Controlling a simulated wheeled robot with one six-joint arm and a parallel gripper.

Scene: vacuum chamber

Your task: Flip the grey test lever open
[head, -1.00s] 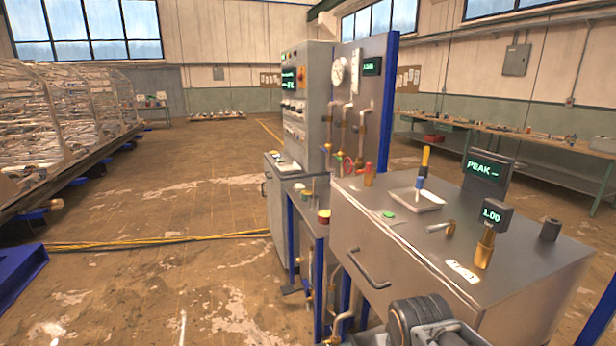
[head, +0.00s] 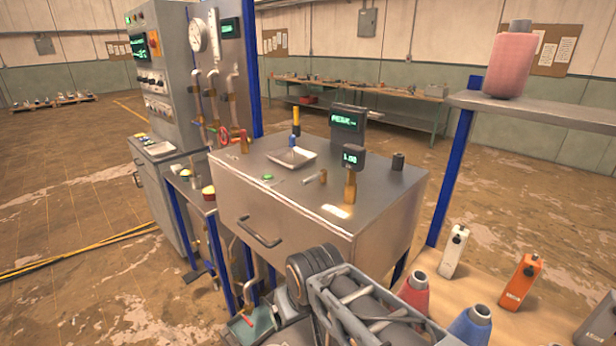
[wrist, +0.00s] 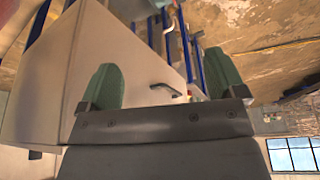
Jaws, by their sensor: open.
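A small lever-like handle (head: 315,178) with a brass end lies on the steel top of the cabinet (head: 240,170), left of a brass fitting (head: 350,186) that carries a small display reading 1.00. It looks like the test lever, but it is too small to tell its exact position. My gripper (wrist: 163,82) is open and empty in the wrist view, its two green fingers spread apart. The front of the cabinet (wrist: 120,50) and its bar handle (wrist: 166,89) show beyond the fingers. The lever cannot be made out in the wrist view.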

